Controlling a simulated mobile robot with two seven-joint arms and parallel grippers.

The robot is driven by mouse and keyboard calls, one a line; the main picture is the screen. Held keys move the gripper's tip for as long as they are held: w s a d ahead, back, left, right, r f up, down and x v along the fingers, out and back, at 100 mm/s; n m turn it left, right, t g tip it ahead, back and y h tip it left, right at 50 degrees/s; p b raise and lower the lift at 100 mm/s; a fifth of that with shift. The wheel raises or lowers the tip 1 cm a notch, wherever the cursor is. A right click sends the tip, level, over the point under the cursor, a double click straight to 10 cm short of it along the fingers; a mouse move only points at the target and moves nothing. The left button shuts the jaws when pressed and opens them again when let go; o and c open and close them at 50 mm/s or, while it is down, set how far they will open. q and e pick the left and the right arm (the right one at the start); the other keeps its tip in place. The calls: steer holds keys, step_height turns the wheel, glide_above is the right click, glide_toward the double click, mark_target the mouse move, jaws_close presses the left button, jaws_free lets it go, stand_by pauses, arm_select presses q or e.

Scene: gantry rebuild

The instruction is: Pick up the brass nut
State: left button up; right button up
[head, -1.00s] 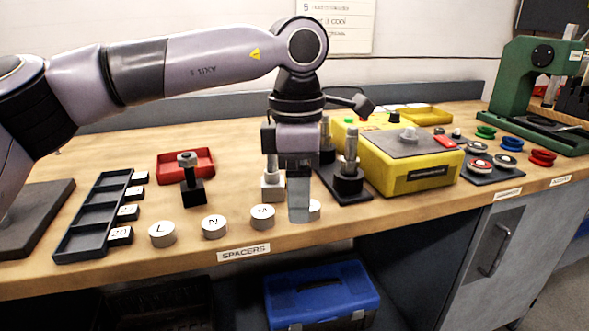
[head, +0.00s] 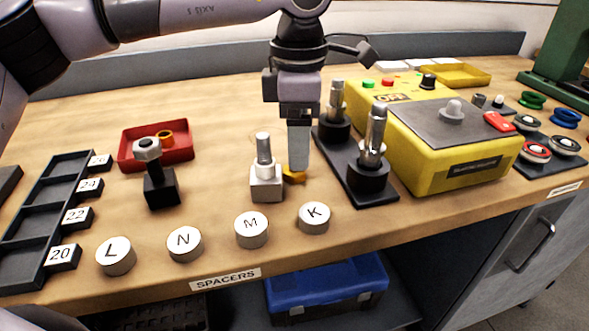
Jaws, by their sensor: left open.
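A brass-coloured piece (head: 294,175), which looks like the brass nut, lies on the bench just right of a grey block with an upright post (head: 265,185). My left gripper (head: 298,160) is open and points down over it. The front finger hides part of the brass piece, and I cannot tell whether the finger touches it. I see nothing held between the fingers. My right gripper is not in view.
A red tray (head: 185,155) holds an orange-brass ring (head: 165,137). In front of it a black block (head: 161,188) bears a bolt with a silver nut. A black base with two posts (head: 352,180) stands close right of my gripper. White spacers (head: 251,230) line the front.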

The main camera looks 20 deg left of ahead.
mark_target(294, 173)
arm_select(q)
steer(key=f, duration=0.4)
steer(key=shift+s+a+f, duration=0.1)
steer(key=shift+a+f, duration=0.05)
steer(key=shift+a, duration=0.1)
steer(key=c, duration=1.1)
steer(key=shift+c, duration=0.2)
